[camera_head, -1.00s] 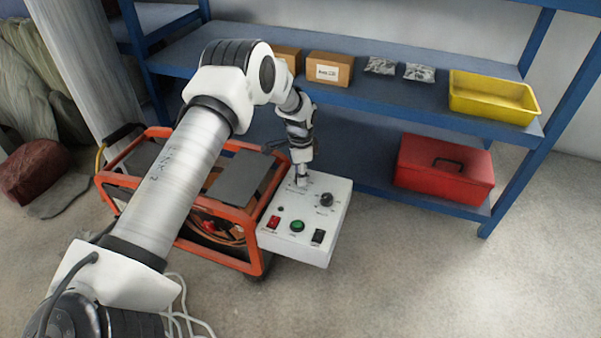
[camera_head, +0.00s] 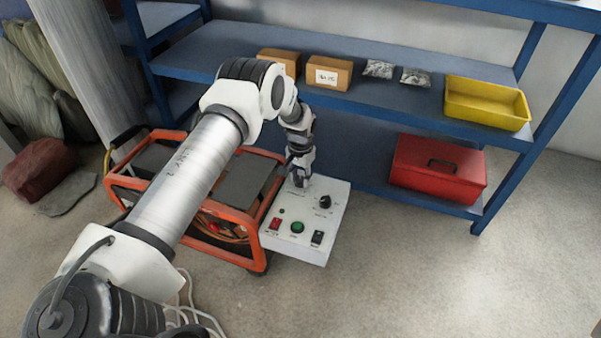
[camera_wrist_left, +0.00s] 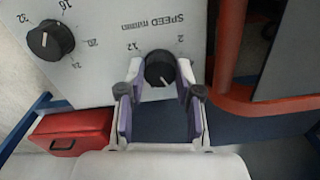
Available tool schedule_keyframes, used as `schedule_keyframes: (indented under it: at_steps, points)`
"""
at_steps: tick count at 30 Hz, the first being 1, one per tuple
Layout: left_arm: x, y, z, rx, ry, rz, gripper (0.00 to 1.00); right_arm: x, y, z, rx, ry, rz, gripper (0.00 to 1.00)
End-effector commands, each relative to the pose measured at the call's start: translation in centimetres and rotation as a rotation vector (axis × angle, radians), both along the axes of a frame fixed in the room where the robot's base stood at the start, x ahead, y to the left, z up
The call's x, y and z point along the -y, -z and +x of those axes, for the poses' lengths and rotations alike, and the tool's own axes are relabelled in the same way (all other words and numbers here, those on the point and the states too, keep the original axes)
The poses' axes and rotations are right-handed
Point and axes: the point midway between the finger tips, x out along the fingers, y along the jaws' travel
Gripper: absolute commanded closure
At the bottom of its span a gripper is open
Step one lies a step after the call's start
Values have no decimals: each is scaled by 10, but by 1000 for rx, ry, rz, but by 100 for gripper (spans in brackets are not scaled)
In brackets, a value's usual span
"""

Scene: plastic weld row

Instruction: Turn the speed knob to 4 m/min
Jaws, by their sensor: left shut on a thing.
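The white control panel (camera_head: 318,240) sits on the front of the orange-framed machine. In the left wrist view, the black speed knob (camera_wrist_left: 158,68) stands on the panel (camera_wrist_left: 110,50) beneath the words "SPEED m/min", with 12 and 2 printed near it. My left gripper (camera_wrist_left: 160,80) is shut on this knob, a finger on each side. A pale mark shows on the knob, but I cannot read its exact setting. In the head view my left gripper (camera_head: 300,181) points down at the panel and covers the speed knob. My right gripper is not in view.
A second black knob (camera_head: 324,201) has its own numbered scale. A red switch (camera_head: 275,223), green button (camera_head: 297,227) and black switch (camera_head: 317,238) line the panel's front. Behind stands a blue shelf with a red toolbox (camera_head: 437,170) and yellow bin (camera_head: 487,103). Floor at right is clear.

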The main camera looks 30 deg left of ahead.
Motion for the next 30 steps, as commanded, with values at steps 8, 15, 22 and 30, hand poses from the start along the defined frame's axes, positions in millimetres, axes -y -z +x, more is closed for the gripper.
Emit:
schedule_keyframes:
  at_steps: [8,15,22,30]
  points:
    - [0,-1,0,-2,-259,0,100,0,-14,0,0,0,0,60]
    - [0,-1,-1,-1,-486,0,100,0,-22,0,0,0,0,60]
    - [0,0,-1,-2,-701,0,100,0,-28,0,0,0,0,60]
    - [0,0,-1,-1,-902,0,100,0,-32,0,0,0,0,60]
